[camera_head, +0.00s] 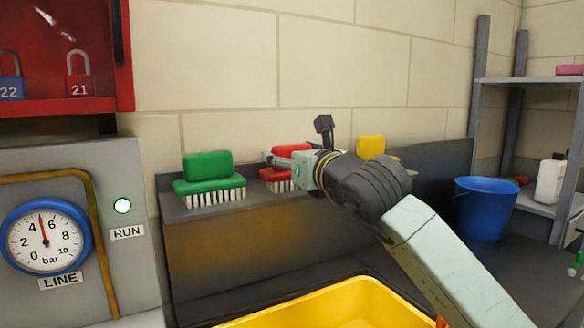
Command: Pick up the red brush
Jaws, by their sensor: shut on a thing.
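The red brush (280,175) sits on the grey ledge between a green brush (209,178) and a yellow one (371,146). Its red top and part of its pale bristles show; its right part is hidden behind my gripper. My gripper (275,158) reaches in from the right at the height of the brush's upper part and is shut on it. The fingertips are small and partly merged with the red in this view. I cannot tell whether the bristles touch the ledge.
A yellow bin (345,305) is below in front. A blue bucket (485,210) stands to the right, beside a shelf rack (530,80) with a white bottle (550,179). A grey panel with a gauge (45,237) is at left. The wall is close behind the ledge.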

